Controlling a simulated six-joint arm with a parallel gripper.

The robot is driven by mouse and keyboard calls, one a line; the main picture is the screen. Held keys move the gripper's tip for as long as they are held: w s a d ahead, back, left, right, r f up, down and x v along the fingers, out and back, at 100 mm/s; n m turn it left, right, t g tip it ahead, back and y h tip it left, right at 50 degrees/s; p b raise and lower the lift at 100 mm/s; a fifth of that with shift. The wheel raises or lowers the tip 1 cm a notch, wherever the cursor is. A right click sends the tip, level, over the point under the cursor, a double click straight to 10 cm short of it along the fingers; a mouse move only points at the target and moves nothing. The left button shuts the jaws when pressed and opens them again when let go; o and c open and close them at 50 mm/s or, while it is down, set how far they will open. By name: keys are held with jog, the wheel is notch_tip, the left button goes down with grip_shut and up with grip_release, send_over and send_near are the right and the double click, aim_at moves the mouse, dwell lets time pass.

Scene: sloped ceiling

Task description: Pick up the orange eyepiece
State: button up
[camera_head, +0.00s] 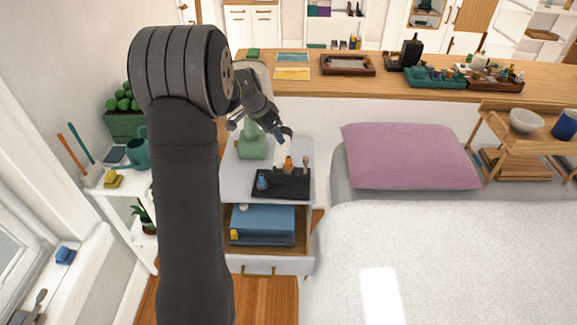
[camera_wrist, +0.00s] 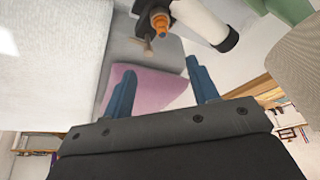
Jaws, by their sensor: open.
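The orange eyepiece (camera_head: 289,162) stands at the back of a dark tray (camera_head: 293,188) on the bedside cabinet. It shows at the top of the wrist view (camera_wrist: 160,20), beside a white tube (camera_wrist: 205,20) with a black end; I cannot tell whether they touch. My gripper (camera_head: 286,133) is above and behind the tray in the head view. In the wrist view its two blue fingers (camera_wrist: 161,85) are spread apart with nothing between them. The eyepiece is beyond the fingertips, apart from them.
A small blue item (camera_head: 262,181) and a brownish piece (camera_head: 305,164) are on the tray too. A green stand (camera_head: 252,148) is behind it to the left. The drawer (camera_head: 268,264) below is open, with a blue box inside. A bed with a pink pillow (camera_head: 408,155) is on the right.

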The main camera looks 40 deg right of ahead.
send_over(288, 157)
jog(key=a, duration=0.3)
jog(key=f, duration=1)
jog(key=shift+s+d, duration=0.1)
jog(key=shift+s, duration=0.15)
jog(key=shift+w+x, duration=0.15)
jog(key=shift+x, duration=1.45)
jog(key=shift+w+x, duration=0.1)
jog(key=shift+x, duration=1.55)
jog(key=shift+d+r, duration=0.1)
jog(key=shift+d, duration=0.1)
jog(key=c, duration=1.1)
jog(key=shift+r, duration=0.1)
